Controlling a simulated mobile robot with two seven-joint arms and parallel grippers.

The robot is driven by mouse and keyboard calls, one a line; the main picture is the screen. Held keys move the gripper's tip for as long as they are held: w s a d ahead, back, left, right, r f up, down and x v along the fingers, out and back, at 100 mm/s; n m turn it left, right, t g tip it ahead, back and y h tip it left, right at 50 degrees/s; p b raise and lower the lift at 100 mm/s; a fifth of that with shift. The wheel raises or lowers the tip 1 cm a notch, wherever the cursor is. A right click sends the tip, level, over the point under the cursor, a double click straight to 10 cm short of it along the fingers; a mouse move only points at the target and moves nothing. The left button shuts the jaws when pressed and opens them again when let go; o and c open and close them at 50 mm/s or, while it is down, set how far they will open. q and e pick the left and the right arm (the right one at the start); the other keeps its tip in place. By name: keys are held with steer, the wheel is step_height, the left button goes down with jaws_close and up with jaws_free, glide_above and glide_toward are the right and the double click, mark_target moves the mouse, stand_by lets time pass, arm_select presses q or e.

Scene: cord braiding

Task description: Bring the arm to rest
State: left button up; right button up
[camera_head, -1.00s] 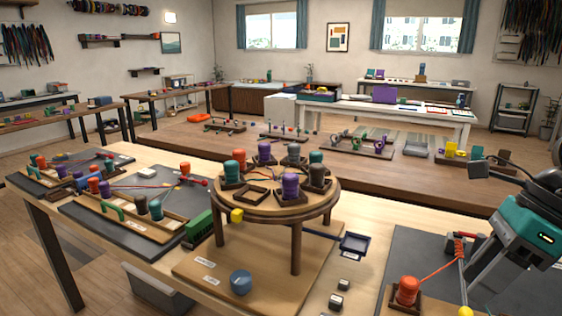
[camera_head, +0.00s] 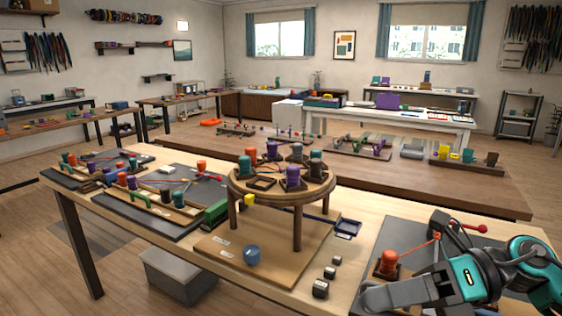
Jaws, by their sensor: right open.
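My right arm comes in at the lower right, grey with teal panels. Its right gripper (camera_head: 374,298) points left, low over the front right of the table, near the front edge of the dark mat (camera_head: 405,232). I see nothing held in it, though its fingertips are small and partly cut by the frame. An orange bobbin (camera_head: 388,260) stands upright in a wooden holder just behind the gripper, apart from it. An orange cord (camera_head: 418,246) runs from the bobbin to the upper right. My left gripper is not in view.
A round wooden braiding stand (camera_head: 262,202) with several coloured bobbins stands mid-table. Small dark blocks (camera_head: 320,289) lie left of the gripper. Bobbin racks (camera_head: 150,208) lie on the left mat.

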steer(key=w+d+f+m+t+h+p, duration=0.1)
steer(key=w+f+m+t+h, duration=0.25)
steer(key=m+t, duration=0.8)
steer(key=w+d+f+m+t+h+p, duration=0.1)
steer(key=w+f+m+t+h+p, duration=0.3)
steer(key=m, duration=1.3)
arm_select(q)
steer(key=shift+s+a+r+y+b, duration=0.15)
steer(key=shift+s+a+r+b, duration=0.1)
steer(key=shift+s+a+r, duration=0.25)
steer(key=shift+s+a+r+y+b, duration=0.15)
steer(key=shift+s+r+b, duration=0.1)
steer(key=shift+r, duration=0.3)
arm_select(e)
steer(key=s+f+m+g+h, duration=0.2)
steer(key=s+f+m, duration=0.4)
steer(key=f, duration=0.4)
steer(key=s+f+m+g+h, duration=0.3)
steer(key=s+f+m, duration=0.3)
steer(key=s+f, duration=0.2)
step_height(320, 180, down, 2)
steer(key=shift+d+f+h, duration=0.25)
steer(key=shift+d+h, duration=0.15)
steer(key=shift+h, duration=0.15)
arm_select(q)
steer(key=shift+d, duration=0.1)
arm_select(e)
steer(key=shift+s, duration=0.1)
